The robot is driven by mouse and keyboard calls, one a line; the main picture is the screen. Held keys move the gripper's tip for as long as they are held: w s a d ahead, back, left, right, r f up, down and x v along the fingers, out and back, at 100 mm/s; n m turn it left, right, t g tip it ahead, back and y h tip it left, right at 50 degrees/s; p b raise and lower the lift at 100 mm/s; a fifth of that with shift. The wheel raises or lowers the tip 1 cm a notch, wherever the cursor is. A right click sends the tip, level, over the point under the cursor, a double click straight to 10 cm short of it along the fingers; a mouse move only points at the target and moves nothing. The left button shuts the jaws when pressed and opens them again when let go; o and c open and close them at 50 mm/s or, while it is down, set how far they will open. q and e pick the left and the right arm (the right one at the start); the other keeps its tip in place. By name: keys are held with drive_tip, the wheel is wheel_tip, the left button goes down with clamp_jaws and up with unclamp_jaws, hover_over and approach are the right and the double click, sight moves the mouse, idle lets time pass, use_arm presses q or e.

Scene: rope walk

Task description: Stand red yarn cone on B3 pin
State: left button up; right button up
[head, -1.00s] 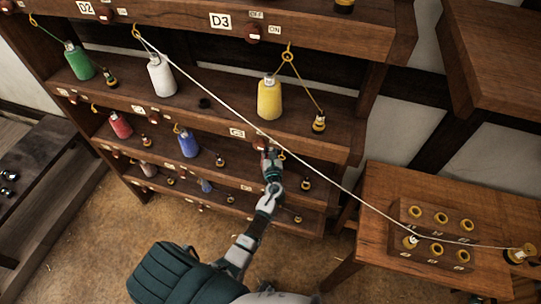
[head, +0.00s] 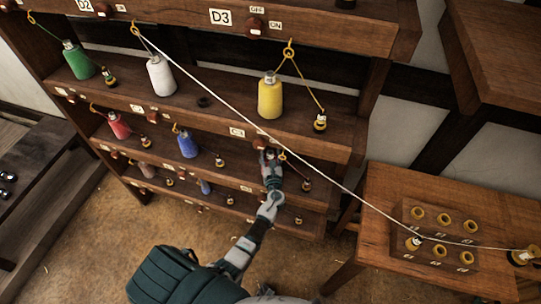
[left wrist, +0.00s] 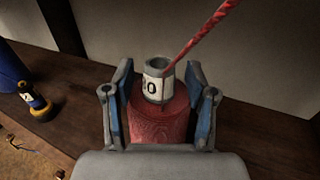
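In the left wrist view the red yarn cone (left wrist: 160,125) stands upright between the fingers of my left gripper (left wrist: 160,105). The finger pads press along both its sides. Its pale tip carries a dark mark like a 0, and a red strand runs up to the right. In the head view my left gripper (head: 268,158) is at the shelf below the C3 label (head: 237,132); the held cone is mostly hidden there. I cannot tell whether its base touches the shelf. The B3 pin cannot be made out. My right gripper is not in view.
A blue cone (head: 188,144) and another red cone (head: 119,126) stand left on the same shelf. A yellow cone (head: 270,96) is on the shelf above. A white strand (head: 300,146) crosses to the block (head: 408,212) on the right table.

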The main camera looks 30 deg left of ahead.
use_arm(q)
drive_tip(key=v, duration=1.2)
drive_tip(key=s+d+f+n+g+h, duration=0.2)
drive_tip(key=s+f+n, duration=0.15)
drive_tip(key=f, duration=0.65)
drive_tip(key=s+d+f+n+g+h, duration=0.1)
drive_tip(key=s+f+n+g+h, duration=0.2)
drive_tip(key=f, duration=0.7)
drive_tip(key=s+d+f+n+g+h, duration=0.1)
drive_tip(key=s+d+f+h, duration=0.1)
drive_tip(key=s+f, duration=0.5)
drive_tip(key=s+d+f+n+g+h, duration=0.2)
drive_tip(key=s+f+n+g, duration=0.2)
drive_tip(key=s+f+n, duration=0.65)
drive_tip(key=s+a+f+n+g, duration=0.1)
drive_tip(key=s+f+n, duration=0.3)
drive_tip(key=s, duration=0.7)
drive_tip(key=s+a+f+n+g+h, duration=0.1)
drive_tip(key=s+f+n, duration=0.3)
drive_tip(key=s, duration=0.6)
wheel_tip(320, 180, down, 3)
drive_tip(key=shift+s+a+r+n+g+h, duration=0.15)
drive_tip(key=shift+s+a+n+g+h, duration=0.2)
drive_tip(key=shift+g, duration=0.45)
drive_tip(key=shift+d+b, duration=0.1)
drive_tip(key=shift+b, duration=0.2)
